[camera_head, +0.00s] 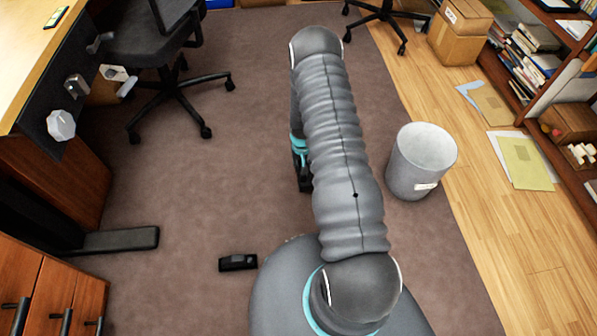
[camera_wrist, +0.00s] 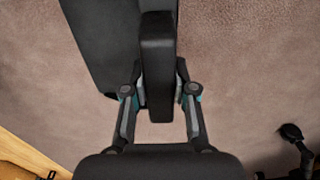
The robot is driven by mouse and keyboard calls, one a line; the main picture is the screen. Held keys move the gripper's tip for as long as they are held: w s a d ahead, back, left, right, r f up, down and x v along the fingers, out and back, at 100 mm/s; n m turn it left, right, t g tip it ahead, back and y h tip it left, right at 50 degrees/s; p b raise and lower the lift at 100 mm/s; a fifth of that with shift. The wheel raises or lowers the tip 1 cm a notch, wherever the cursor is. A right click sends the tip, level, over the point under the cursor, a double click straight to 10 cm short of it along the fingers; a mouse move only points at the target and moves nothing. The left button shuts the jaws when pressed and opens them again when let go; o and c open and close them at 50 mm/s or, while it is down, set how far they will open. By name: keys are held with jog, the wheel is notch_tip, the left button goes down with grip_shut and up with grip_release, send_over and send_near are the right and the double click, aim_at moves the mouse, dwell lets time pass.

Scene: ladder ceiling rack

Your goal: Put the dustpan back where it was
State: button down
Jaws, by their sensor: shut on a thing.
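The dark dustpan (camera_wrist: 110,40) shows in the wrist view, reaching out of the top edge of the picture. Its upright black handle (camera_wrist: 158,60) sits between the two fingers of my gripper (camera_wrist: 160,88), which is shut on it. The wide dark part lies to the left of and behind the handle. Carpet shows beyond the dustpan. In the head view my arm hides most of my gripper and the dustpan. Where the dustpan was before does not show clearly.
A grey waste bin (camera_head: 421,162) stands right of my arm. A black office chair (camera_head: 150,50) and a wooden desk (camera_head: 45,50) are at left. A small black object (camera_head: 238,262) lies on the carpet (camera_head: 210,190). A bookshelf (camera_head: 560,75) lines the right.

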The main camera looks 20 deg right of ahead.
jog(key=shift+w+a+f, duration=0.45)
jog(key=shift+w+a, duration=0.1)
jog(key=shift+f, duration=2.05)
jog(key=shift+f, duration=0.15)
jog(key=c, duration=0.9)
grip_release()
